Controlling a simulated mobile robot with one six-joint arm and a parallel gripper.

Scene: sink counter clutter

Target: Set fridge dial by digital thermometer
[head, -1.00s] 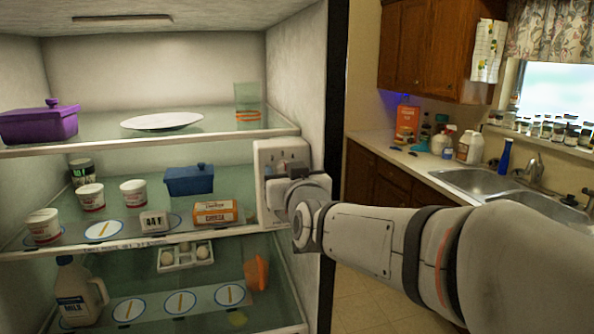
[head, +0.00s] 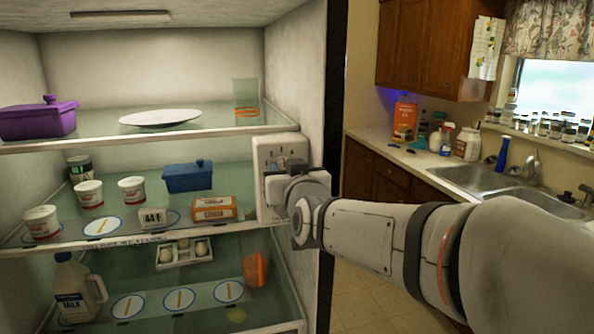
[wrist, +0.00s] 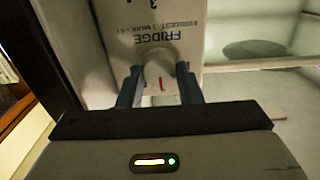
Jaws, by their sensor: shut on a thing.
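The fridge dial is a white knob (wrist: 160,80) with a short red mark, on a white panel (head: 262,152) on the right inner wall of the fridge. The panel reads "FRIDGE" in the wrist view, with a "3" above. My gripper (head: 272,184) is at the panel, and its two fingers (wrist: 160,88) are shut on the knob, one on each side. The digital thermometer (head: 153,218) stands on the middle shelf and reads "44 F". My gripper hides most of the knob in the head view.
A milk jug (head: 77,288) and an egg tray (head: 184,254) are lower down. A sink counter (head: 400,155) lies to the right.

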